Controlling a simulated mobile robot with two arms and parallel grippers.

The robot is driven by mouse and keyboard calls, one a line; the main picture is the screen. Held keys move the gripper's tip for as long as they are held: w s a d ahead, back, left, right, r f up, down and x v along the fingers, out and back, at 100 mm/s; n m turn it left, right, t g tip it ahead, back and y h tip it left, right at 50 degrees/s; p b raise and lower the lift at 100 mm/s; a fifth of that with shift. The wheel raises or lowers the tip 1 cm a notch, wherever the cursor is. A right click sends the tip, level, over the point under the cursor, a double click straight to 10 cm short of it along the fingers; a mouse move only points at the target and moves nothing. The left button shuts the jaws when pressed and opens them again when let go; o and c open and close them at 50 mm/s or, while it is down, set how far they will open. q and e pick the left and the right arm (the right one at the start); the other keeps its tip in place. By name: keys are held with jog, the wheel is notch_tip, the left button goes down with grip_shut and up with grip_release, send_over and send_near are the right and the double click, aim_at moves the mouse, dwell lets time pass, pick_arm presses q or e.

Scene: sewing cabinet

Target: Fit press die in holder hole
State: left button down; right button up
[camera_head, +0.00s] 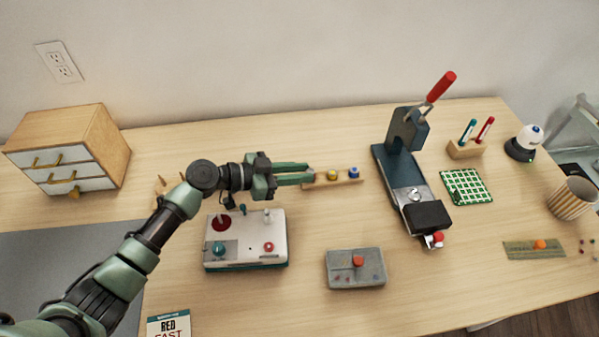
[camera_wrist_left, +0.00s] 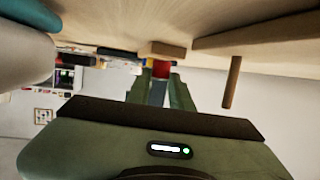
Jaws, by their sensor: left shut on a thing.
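A small wooden holder (camera_head: 345,182) lies on the table near the middle. A yellow die (camera_head: 332,175) and a blue die (camera_head: 353,172) stand on it. My left gripper (camera_head: 309,174) reaches in from the left, its fingertips at the holder's left end. In the left wrist view it is shut on a red die (camera_wrist_left: 160,68), seen between the fingertips (camera_wrist_left: 159,83). The wooden block (camera_wrist_left: 162,49) shows right beside the red die in that view. The fingers mostly hide the die in the head view, so I cannot tell whether it sits in a hole. My right gripper is out of view.
A dark hand press (camera_head: 382,165) with a red lever stands right of the holder. A white control box (camera_head: 245,250) is below my left gripper, and a grey box (camera_head: 355,277) is below the holder. A drawer cabinet (camera_head: 105,140) stands at left.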

pick_arm(q)
jog(key=shift+f+b, duration=0.35)
jog(key=shift+b, duration=0.75)
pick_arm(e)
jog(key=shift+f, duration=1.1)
pick_arm(q)
jog(key=shift+a+f+b, duration=0.15)
jog(key=shift+a+b, duration=0.05)
jog(key=shift+b, duration=0.3)
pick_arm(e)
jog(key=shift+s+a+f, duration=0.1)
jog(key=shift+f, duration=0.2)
pick_arm(q)
jog(key=shift+s+a, duration=0.1)
dwell(0.3)
